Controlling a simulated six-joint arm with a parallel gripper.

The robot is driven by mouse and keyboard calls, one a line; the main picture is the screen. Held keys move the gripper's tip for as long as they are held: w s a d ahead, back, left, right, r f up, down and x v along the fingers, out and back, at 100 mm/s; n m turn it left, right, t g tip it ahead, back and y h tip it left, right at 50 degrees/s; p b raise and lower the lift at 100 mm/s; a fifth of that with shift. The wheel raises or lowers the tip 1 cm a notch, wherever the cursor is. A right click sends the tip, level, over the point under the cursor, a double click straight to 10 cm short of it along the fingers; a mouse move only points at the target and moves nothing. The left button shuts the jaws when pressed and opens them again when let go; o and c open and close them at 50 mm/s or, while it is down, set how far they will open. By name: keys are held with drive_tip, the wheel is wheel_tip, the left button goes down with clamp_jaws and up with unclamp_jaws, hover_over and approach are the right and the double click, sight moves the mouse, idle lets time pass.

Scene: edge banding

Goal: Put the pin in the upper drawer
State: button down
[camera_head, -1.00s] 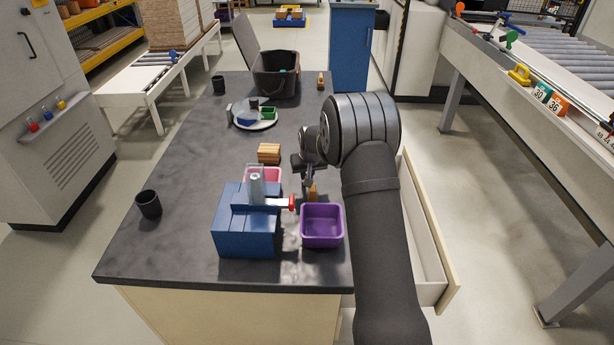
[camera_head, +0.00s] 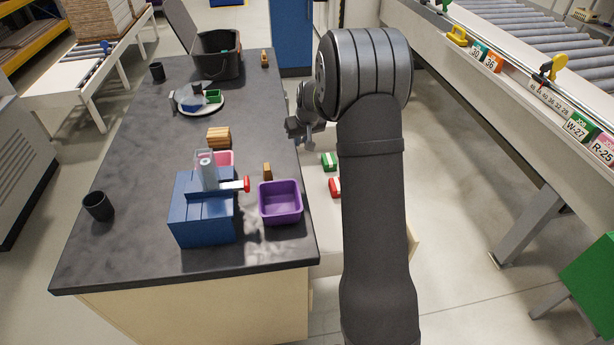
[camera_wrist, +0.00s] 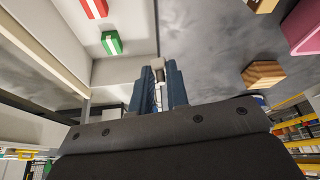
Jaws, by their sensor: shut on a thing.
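My gripper (camera_head: 309,144) hangs by the right edge of the dark table, over the far part of the open drawer. In the wrist view my gripper (camera_wrist: 160,85) has its two blue fingers close together on a small pale grey piece (camera_wrist: 158,74), which looks like the pin; most of it is hidden between the fingers. The open drawer (camera_head: 325,212) juts out from the table's right side, partly behind my arm. It also shows in the wrist view (camera_wrist: 118,70), with a white floor and walls. A green block (camera_head: 329,162) and a red block (camera_head: 336,187), each with a white stripe, lie in it.
Along the table's right side stand a purple bin (camera_head: 281,204), a small wooden piece (camera_head: 267,171) and a blue fixture with a red-tipped lever (camera_head: 202,215). A wooden block (camera_head: 219,138), a plate (camera_head: 203,108) and a black bin (camera_head: 218,60) are farther back.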

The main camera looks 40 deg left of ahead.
drive_tip(key=w+d+f+m, duration=0.1)
drive_tip(key=w+d+f, duration=0.1)
drive_tip(key=d+f, duration=0.3)
drive_tip(key=w+d+f, duration=0.3)
drive_tip(key=d+f, duration=0.2)
drive_tip(key=f, duration=0.7)
drive_tip(key=w+d+f+m+h, duration=0.1)
drive_tip(key=w+d+f, duration=0.2)
drive_tip(key=d+f, duration=0.2)
drive_tip(key=shift+d+f+m+t, duration=0.15)
drive_tip(key=shift+d+f+t, duration=0.05)
drive_tip(key=shift+f, duration=0.65)
drive_tip(key=shift+d+f+m+t, duration=0.15)
drive_tip(key=shift+d+f+t, duration=0.05)
drive_tip(key=shift+f, duration=2.85)
drive_tip(key=shift+f, duration=0.2)
drive_tip(key=c, duration=1.4)
unclamp_jaws()
drive_tip(key=shift+r, duration=0.1)
